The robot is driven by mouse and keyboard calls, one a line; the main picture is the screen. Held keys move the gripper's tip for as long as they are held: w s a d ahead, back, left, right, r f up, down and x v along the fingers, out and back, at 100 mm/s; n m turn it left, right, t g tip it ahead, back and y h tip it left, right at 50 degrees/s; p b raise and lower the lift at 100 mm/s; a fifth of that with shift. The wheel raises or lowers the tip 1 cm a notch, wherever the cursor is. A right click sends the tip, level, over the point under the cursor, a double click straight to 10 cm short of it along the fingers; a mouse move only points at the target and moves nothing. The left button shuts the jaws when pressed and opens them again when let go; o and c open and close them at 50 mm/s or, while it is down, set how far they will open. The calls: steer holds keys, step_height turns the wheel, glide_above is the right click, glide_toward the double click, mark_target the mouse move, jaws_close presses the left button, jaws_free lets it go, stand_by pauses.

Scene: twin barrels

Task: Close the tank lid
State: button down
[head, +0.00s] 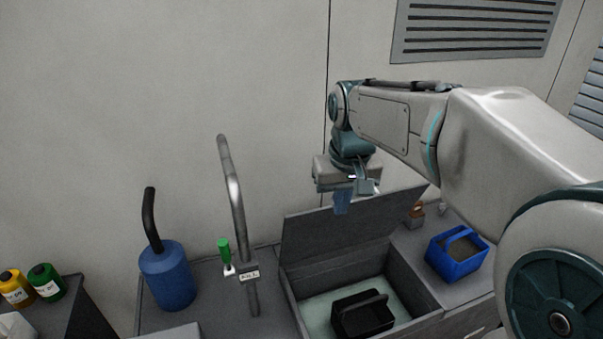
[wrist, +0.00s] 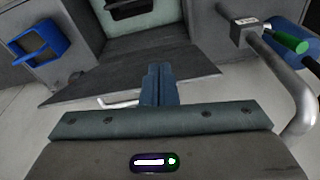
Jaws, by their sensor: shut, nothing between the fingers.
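The tank (head: 291,297) is an open grey box set in the counter, with pale liquid inside. Its grey lid (head: 340,229) stands raised along the back edge, tilted backward. In the wrist view the lid (wrist: 105,82) spans the middle as a dark slab, with the tank opening (wrist: 145,42) beyond it. My gripper (head: 342,208) points down at the lid's top edge, on its wall side. The fingers (wrist: 158,72) are shut together and empty. I cannot tell whether the fingertips touch the lid.
A black basket (head: 362,318) sits in the tank. A blue basket (head: 456,262) is right on the counter. A bent metal pipe (head: 238,205), a green-handled valve (head: 224,252) and a blue canister (head: 168,278) stand left. The wall is close behind the lid.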

steer(key=w+a+r+n+p, duration=0.25)
steer(key=w+a+r, duration=0.35)
steer(key=w+a, duration=0.3)
steer(key=shift+m+g, duration=0.4)
steer(key=shift+m, duration=0.05)
steer(key=f, duration=0.3)
steer(key=d+f+p, duration=0.1)
steer(key=f, duration=0.3)
steer(key=f+p, duration=0.1)
steer(key=f, duration=0.2)
steer(key=shift+s+d+f, duration=0.3)
steer(key=shift+s, duration=0.05)
steer(key=shift+s+d+f, duration=0.1)
steer(key=shift+s+f, duration=0.1)
steer(key=shift+s, duration=0.05)
steer(key=shift+s+d+f, duration=0.1)
steer(key=shift+f, duration=0.05)
